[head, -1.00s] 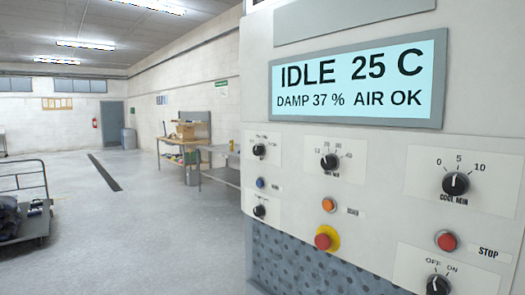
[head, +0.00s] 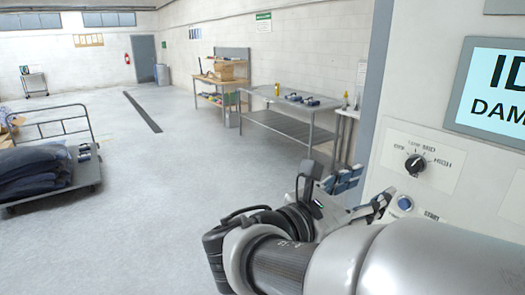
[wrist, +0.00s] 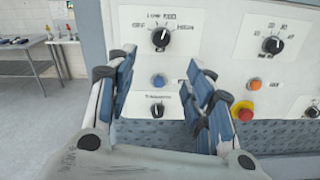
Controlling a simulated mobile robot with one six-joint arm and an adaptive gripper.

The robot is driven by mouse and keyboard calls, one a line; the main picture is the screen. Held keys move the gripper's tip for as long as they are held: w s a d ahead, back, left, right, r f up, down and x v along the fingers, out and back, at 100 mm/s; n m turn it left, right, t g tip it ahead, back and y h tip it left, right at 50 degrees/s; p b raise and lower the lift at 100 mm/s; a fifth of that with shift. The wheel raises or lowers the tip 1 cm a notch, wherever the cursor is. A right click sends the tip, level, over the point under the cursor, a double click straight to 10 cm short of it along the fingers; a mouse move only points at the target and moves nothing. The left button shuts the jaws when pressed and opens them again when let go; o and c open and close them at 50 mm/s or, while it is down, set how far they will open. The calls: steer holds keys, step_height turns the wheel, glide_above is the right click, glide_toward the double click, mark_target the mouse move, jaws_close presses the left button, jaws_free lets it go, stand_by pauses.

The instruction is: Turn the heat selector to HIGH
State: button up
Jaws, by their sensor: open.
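The heat selector (head: 416,164) is a round black knob on a white plate marked OFF, LOW, MID and HIGH. Its white pointer tilts up and right, near MID. In the wrist view the heat selector (wrist: 160,38) is ahead of my gripper, near the top of the picture, unobstructed. My gripper (head: 362,193) is open and empty, left of and below the knob in the head view. In the wrist view the blue-padded fingers of my gripper (wrist: 162,78) stand wide apart, with the knob beyond and above them, apart from both.
A blue button (wrist: 158,81) and a lower knob (wrist: 157,110) sit below the selector. To their right are another knob (wrist: 272,45), an orange button (wrist: 255,84) and a red emergency button (wrist: 243,111). A metal table (head: 285,122) stands left of the panel. Open floor lies further left.

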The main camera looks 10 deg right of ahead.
mark_target(412, 167)
steer(key=b+x, duration=0.1)
steer(key=x, duration=1.4)
steer(key=shift+s+d, duration=0.15)
steer(key=shift+d, duration=0.05)
steer(key=c, duration=1.1)
